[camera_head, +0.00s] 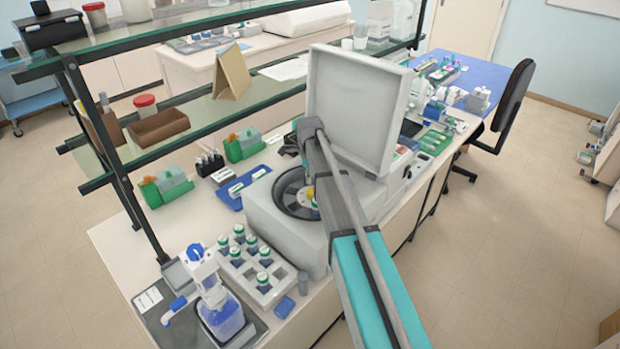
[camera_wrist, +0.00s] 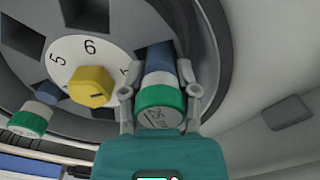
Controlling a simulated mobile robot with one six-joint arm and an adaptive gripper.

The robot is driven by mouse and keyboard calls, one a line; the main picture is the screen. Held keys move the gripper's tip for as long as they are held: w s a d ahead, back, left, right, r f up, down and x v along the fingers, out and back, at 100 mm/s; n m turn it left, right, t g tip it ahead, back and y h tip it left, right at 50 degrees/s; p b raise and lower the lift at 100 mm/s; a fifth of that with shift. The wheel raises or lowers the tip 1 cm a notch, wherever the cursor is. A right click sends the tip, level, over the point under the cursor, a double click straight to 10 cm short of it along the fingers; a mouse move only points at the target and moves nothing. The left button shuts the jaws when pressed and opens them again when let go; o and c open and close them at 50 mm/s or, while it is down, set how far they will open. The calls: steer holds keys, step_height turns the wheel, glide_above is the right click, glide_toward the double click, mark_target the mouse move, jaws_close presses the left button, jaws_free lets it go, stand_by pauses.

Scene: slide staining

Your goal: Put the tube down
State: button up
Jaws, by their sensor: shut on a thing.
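In the wrist view my gripper (camera_wrist: 161,100) is shut on a tube (camera_wrist: 159,80) with a green cap, a white band and a blue body. The cap faces the camera and carries dark lettering. The tube's far end reaches into or over the dark rotor (camera_wrist: 115,20) of the centrifuge; I cannot tell if it is seated. The rotor has a white numbered disc and a yellow knob (camera_wrist: 91,86) at its hub. Another green-capped tube (camera_wrist: 32,118) sits in the rotor at the left. In the head view my arm hides the gripper and most of the held tube.
The centrifuge (camera_head: 262,228) stands on the bench with its lid (camera_head: 358,100) raised. A grey rack (camera_head: 235,268) with several green-capped tubes and a blue-liquid bottle (camera_head: 222,312) stand at the front left. Glass shelves (camera_head: 205,112) run along the left.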

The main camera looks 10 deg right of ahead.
steer(key=shift+f+b, duration=0.4)
steer(key=shift+b, duration=0.05)
steer(key=o, duration=1)
steer(key=shift+r, duration=0.15)
step_height(320, 180, up, 12)
steer(key=p, duration=1.3)
steer(key=shift+r, duration=0.25)
steer(key=shift+s, duration=0.1)
